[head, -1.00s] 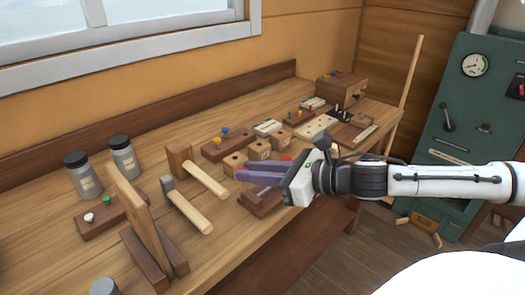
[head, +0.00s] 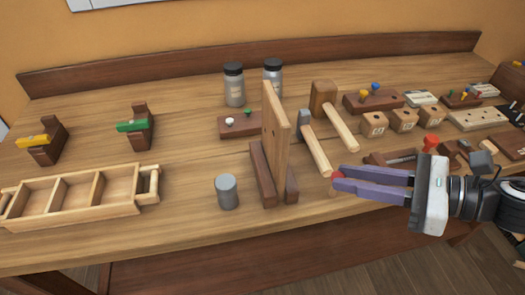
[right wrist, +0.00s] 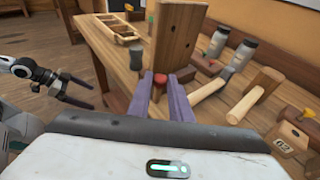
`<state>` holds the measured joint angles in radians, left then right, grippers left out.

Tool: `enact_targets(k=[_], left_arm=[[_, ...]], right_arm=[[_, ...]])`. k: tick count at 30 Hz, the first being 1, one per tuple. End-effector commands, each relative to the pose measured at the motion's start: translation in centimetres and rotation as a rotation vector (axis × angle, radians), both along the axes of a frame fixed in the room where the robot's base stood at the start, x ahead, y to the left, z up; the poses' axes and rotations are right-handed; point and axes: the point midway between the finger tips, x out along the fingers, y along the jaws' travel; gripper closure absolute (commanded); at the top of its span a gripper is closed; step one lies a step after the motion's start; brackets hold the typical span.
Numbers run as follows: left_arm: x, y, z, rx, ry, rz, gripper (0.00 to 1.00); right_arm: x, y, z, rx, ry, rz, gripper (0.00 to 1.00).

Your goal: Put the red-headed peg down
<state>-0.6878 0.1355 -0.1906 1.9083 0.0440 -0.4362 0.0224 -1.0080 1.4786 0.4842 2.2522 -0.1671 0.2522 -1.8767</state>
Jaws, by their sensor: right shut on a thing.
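My right gripper (head: 345,182) is shut on the red-headed peg (head: 337,182), held at its fingertips above the front part of the bench. The round red head (right wrist: 160,78) shows between the purple fingers in the right wrist view; the fingers hide part of the peg. The peg is just right of the upright wooden board (head: 276,120), which stands in a dark slotted base (head: 262,177). In the right wrist view the board (right wrist: 178,35) with dark holes rises beyond the fingertips. My left gripper (right wrist: 78,92) is at the left there, open and empty, off the bench.
A grey cylinder (head: 227,191) and a three-part tray (head: 95,192) are to the left. Jars (head: 234,88) stand behind. Bare bench top (head: 190,185) lies between tray and cylinder.

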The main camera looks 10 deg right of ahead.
Motion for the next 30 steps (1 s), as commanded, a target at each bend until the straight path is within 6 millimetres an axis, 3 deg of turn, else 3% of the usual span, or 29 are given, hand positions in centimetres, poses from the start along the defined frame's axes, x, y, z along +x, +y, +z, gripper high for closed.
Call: enact_targets(k=[18,30], left_arm=[[0.2,0.0,0.1,-0.001,-0.004,0.000,0.00],[0.2,0.0,0.1,-0.001,-0.004,0.000,0.00]], right_arm=[[-1.4,-0.9,3.9,0.000,-0.008,0.061,1.00],[-2.5,-1.0,4.3,0.006,-0.010,0.100,1.00]])
